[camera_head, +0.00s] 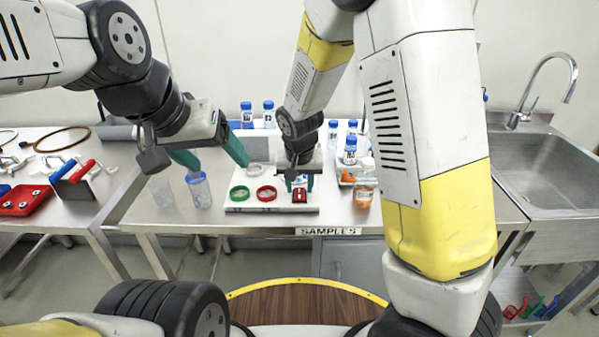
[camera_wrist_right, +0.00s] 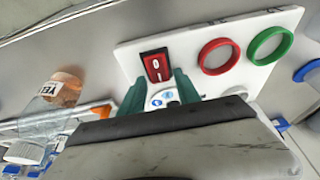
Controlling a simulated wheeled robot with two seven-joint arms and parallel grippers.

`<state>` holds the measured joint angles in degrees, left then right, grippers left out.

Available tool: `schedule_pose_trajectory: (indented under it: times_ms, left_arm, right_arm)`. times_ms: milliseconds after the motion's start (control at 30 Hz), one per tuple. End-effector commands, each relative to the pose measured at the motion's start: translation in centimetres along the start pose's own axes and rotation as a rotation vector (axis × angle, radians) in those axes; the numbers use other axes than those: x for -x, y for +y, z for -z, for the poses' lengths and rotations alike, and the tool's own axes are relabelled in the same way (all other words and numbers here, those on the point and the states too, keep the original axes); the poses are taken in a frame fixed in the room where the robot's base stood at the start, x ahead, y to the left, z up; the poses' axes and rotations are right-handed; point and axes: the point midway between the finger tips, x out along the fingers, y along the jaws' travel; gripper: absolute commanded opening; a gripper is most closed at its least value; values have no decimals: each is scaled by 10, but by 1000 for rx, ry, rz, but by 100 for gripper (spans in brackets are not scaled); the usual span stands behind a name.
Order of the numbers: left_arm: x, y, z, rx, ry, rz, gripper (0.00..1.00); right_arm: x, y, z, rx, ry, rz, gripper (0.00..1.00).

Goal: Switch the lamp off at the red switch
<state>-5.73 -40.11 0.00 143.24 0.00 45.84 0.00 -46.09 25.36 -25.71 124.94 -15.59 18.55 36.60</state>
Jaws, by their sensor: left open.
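The red switch (camera_head: 299,195) sits at the right end of a white board (camera_head: 237,206) on the steel table. In the right wrist view the switch (camera_wrist_right: 156,65) is a red rocker in a dark frame, with white marks; which side is pressed I cannot tell. My right gripper (camera_head: 299,184) is just behind the switch, pointing down. Its teal fingers stand apart on either side of a small white and blue item (camera_wrist_right: 162,98); contact is unclear. I cannot make out a lamp.
Green (camera_head: 239,193) and red (camera_head: 266,193) rings lie left of the switch. A sink (camera_head: 545,170) is far right, a red tray (camera_head: 25,201) far left.

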Motion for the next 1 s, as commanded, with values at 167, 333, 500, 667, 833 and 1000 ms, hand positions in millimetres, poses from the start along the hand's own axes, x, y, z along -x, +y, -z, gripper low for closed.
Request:
schedule_pose_trajectory:
  times_ms: [167, 333, 500, 667, 833, 1000]
  left_arm:
    - [0, 0, 0, 0, 0, 0, 74]
    - [0, 0, 0, 0, 0, 0, 74]
    - [0, 0, 0, 0, 0, 0, 74]
    - [0, 0, 0, 0, 0, 0, 74]
    - [0, 0, 0, 0, 0, 0, 74]
    - [0, 0, 0, 0, 0, 0, 74]
  right_arm:
    - [0, 0, 0, 0, 0, 0, 49]
    - [1, 0, 0, 0, 0, 0, 49]
    - [17, -1, 1, 1, 3, 3, 49]
    - [46, -2, 1, 1, 3, 5, 49]
    - [69, -1, 1, 2, 2, 3, 49]
    - [78, 0, 0, -1, 0, 1, 49]
